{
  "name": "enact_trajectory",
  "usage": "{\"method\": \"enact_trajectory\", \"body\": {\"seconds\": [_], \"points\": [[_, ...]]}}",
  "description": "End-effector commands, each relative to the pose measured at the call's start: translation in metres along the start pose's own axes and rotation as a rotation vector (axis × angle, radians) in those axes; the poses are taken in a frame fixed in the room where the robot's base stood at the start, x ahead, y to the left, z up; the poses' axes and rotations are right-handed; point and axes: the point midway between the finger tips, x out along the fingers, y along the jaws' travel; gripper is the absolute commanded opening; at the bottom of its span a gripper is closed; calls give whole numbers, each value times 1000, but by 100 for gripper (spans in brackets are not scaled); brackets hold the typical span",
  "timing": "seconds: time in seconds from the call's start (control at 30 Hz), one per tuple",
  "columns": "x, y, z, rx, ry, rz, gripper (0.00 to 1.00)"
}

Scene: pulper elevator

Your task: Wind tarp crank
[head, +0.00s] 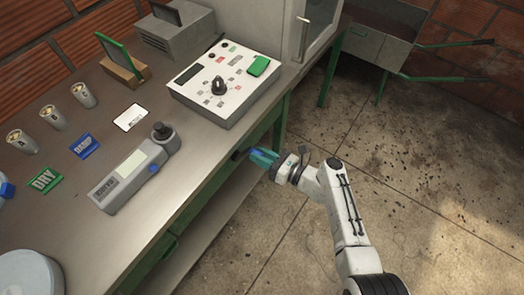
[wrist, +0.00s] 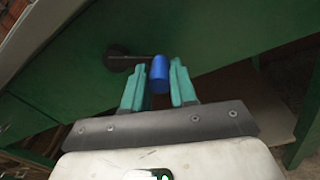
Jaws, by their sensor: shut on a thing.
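The crank has a blue handle (wrist: 159,78) and a dark arm with a round dark hub (wrist: 117,58), mounted on the green front of the bench. My gripper (wrist: 158,70) is shut on the blue handle, with one teal finger on each side of it. In the head view my gripper (head: 264,157) is at the bench's front edge, below the control box, and a little of the crank's blue and dark parts shows beside the fingers. The tarp cannot be made out.
On the bench (head: 60,235) stand a control box (head: 228,85) with a black knob, a grey meter (head: 130,180), several metal cups, and green and blue label cards. A low shelf runs under the bench.

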Motion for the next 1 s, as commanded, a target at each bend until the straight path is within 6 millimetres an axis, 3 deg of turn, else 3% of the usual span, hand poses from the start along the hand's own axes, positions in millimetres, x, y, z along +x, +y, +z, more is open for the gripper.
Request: {"method": "enact_trajectory", "body": {"seconds": [1.0], "points": [[3,31,-47,920,-54,38,0]]}}
